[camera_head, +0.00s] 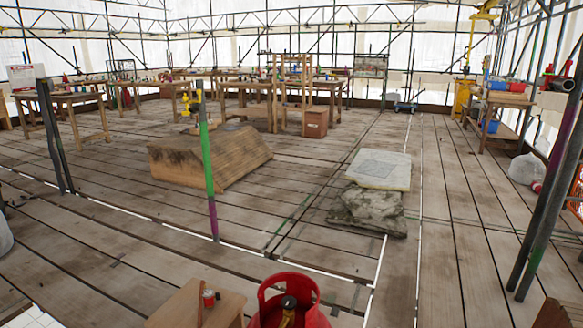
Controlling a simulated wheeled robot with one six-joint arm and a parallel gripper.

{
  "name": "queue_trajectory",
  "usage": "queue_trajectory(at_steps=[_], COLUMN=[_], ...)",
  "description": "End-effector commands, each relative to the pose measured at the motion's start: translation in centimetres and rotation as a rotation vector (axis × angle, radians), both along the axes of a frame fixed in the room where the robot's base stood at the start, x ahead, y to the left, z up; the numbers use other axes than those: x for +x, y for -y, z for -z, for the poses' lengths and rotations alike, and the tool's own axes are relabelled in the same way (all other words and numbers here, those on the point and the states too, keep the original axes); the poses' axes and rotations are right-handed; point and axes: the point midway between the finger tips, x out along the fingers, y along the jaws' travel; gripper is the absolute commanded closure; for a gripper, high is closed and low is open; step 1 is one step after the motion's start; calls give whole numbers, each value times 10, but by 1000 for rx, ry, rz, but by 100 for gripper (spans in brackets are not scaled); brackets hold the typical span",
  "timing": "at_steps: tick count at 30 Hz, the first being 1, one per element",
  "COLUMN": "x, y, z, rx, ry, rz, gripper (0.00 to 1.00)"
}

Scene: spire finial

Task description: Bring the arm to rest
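Neither my arm nor my gripper shows in the head view, so I cannot see its pose or whether it holds anything. The view looks over a wide wooden plank deck (300,236) inside a scaffold enclosure.
A red gas cylinder (322,318) and a wooden box (226,312) stand close in front. A timber block (185,165) lies mid-left behind a green pole (207,160). Stacked slabs (380,169) lie right of centre. Workbenches line the back.

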Motion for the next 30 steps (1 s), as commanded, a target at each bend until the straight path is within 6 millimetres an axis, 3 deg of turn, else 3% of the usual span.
queue_trajectory(at_steps=[7, 20, 30], x=[-6, -6, 1], y=[-10, -11, 3], z=[-5, -4, 3], rx=[10, 12, -1], ry=[-13, -15, 5], rz=[-59, -67, 21], gripper=[76, 76, 76])
